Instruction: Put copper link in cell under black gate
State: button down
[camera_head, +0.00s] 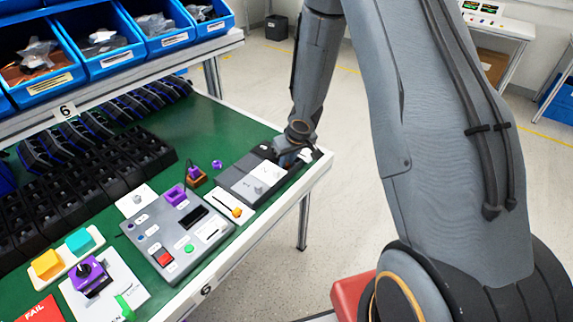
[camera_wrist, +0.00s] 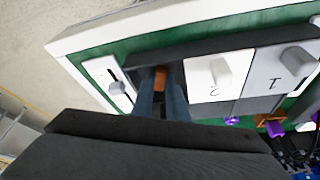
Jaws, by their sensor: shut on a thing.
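My gripper (camera_wrist: 163,100) is shut on the copper link (camera_wrist: 161,77), whose orange-brown end shows between the fingertips. The fingers reach down into a dark open cell beside the white gate (camera_wrist: 213,78) marked 2. I cannot tell whether the link touches the cell floor. In the head view, my gripper (camera_head: 287,157) is at the far right end of the gate box, and the link is hidden there. A dark panel with a pale knob (camera_head: 265,148) lies just left of my gripper; it looks like the black gate, slid back from its cell.
The light grey gate (camera_wrist: 285,70) marked 1 adjoins the white one. A white plate with a slider (camera_wrist: 118,88) sits close on the cell's other side.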

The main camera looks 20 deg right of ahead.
jog(key=shift+f, duration=0.25)
jog(key=c, duration=1.7)
grip_release()
jog(key=shift+c, duration=0.2)
jog(key=s+d+r+h+p, duration=0.1)
jog(key=s+r+p, duration=0.25)
jog(key=r, duration=0.55)
jog(key=s+d+r+p, duration=0.2)
jog(key=s+r+p, duration=0.15)
jog(key=r, duration=0.45)
jog(key=s+a+r+m, duration=0.1)
jog(key=s+r, duration=0.4)
jog(key=s, duration=0.3)
jog(key=s+a+r+m+g, duration=0.1)
jog(key=s+r, duration=0.3)
jog(key=s, duration=0.5)
jog(key=shift+s+a+r+m+g, duration=0.3)
jog(key=shift+a+r, duration=0.1)
jog(key=shift+a, duration=0.15)
